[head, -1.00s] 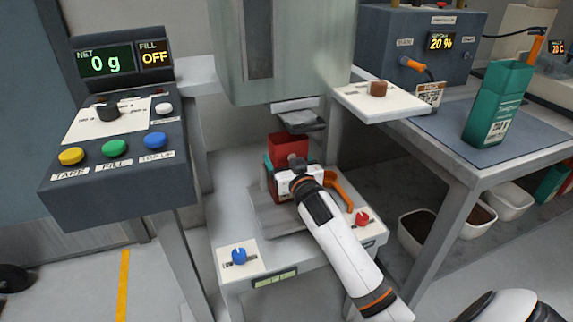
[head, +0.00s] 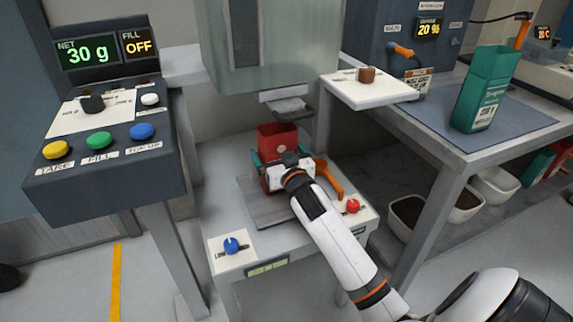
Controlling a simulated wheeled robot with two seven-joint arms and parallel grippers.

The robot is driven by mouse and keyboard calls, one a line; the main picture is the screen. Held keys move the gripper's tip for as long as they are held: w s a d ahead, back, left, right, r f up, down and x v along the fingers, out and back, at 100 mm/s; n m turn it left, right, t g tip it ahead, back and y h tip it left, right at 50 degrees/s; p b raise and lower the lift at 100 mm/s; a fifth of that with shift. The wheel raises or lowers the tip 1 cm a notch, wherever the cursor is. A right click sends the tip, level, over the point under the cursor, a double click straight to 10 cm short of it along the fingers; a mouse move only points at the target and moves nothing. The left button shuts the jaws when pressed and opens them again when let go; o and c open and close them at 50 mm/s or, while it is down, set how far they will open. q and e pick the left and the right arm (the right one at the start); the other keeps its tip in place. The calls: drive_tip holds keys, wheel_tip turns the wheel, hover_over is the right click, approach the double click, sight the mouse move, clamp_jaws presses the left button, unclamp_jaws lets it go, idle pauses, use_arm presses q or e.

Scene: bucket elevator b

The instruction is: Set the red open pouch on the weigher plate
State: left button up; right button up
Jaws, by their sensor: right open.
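The red open pouch (head: 278,138) stands upright on the weigher plate (head: 262,206), below the dispensing spout (head: 290,107). Its lower front is hidden by my right gripper (head: 277,172). That gripper is open, with its teal-edged jaws around or close beside the pouch; the exact gap cannot be seen. My left gripper is not in view.
The control panel (head: 110,180) with yellow, green and blue buttons stands at left. A blue knob (head: 232,246), a red knob (head: 353,206) and an orange handle (head: 329,180) flank the plate. A teal pouch (head: 486,90) stands on the right bench. Bins sit below it.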

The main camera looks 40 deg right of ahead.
drive_tip(key=p+v, duration=0.1)
drive_tip(key=v, duration=0.9)
drive_tip(key=s+a+f+n+g+y, duration=0.1)
drive_tip(key=s+a+f+g+y, duration=0.1)
drive_tip(key=s+a+f+g, duration=0.55)
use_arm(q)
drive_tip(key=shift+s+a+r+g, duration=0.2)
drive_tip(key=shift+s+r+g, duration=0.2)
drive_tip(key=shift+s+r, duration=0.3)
use_arm(e)
drive_tip(key=s+a+f+n+g+y, duration=0.1)
drive_tip(key=s+a+f+g, duration=0.2)
drive_tip(key=s, duration=0.5)
drive_tip(key=s+a+f+n+g+y, duration=0.1)
drive_tip(key=s+a+f+n+g, duration=0.1)
drive_tip(key=s+f, duration=0.4)
drive_tip(key=s+a+g, duration=0.1)
drive_tip(key=s+a, duration=0.1)
drive_tip(key=s, duration=0.1)
drive_tip(key=shift+f+n+g, duration=0.3)
drive_tip(key=shift+g, duration=0.05)
use_arm(q)
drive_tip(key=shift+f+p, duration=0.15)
drive_tip(key=shift+p, duration=0.15)
use_arm(e)
drive_tip(key=shift+w, duration=0.15)
